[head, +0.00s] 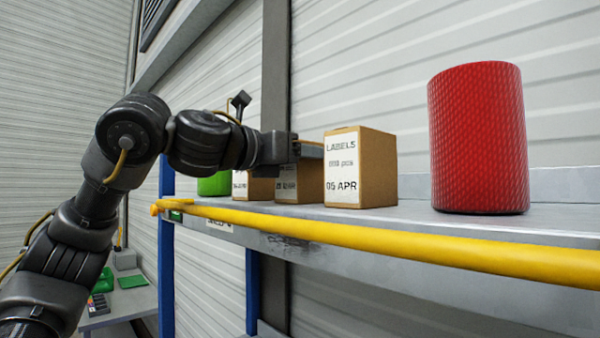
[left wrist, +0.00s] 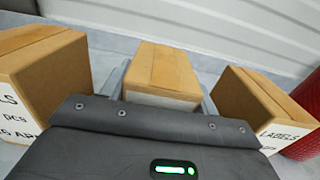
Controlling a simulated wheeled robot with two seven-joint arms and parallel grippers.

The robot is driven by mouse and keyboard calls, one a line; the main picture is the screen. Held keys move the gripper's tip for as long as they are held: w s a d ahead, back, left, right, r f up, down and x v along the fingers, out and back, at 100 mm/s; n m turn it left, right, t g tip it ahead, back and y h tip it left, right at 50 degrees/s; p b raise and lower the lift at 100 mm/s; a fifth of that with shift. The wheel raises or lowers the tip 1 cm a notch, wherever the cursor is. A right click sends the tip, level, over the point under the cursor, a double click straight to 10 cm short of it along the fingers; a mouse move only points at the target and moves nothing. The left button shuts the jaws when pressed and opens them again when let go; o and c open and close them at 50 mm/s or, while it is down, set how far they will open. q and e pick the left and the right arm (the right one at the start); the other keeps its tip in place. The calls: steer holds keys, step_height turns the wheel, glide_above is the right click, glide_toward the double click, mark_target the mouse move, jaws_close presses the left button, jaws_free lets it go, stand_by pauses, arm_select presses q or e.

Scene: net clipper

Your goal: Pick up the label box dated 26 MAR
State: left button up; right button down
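My left gripper (head: 308,150) reaches over the shelf from the front. In the left wrist view its fingers (left wrist: 161,90) are open, one on each side of the middle cardboard label box (left wrist: 160,68); whether they touch it I cannot tell. The middle box also shows in the head view (head: 287,188), partly hidden, its date too small to read. A left label box (head: 253,188) also shows in the left wrist view (left wrist: 45,75), its date cut off. The right label box (head: 362,165) reads 05 APR and also shows in the left wrist view (left wrist: 250,100). My right gripper is not in view.
A red ribbed cylinder (head: 478,140) stands right of the boxes, and a green one (head: 214,185) left of them. A yellow tube (head: 350,240) runs along the front edge of the grey shelf (head: 415,210). Narrow gaps separate the boxes. A corrugated wall is behind.

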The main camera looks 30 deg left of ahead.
arm_select(q)
steer(key=shift+w+f, duration=0.1)
steer(key=c, duration=0.6)
step_height(320, 180, up, 10)
steer(key=shift+r, duration=0.1)
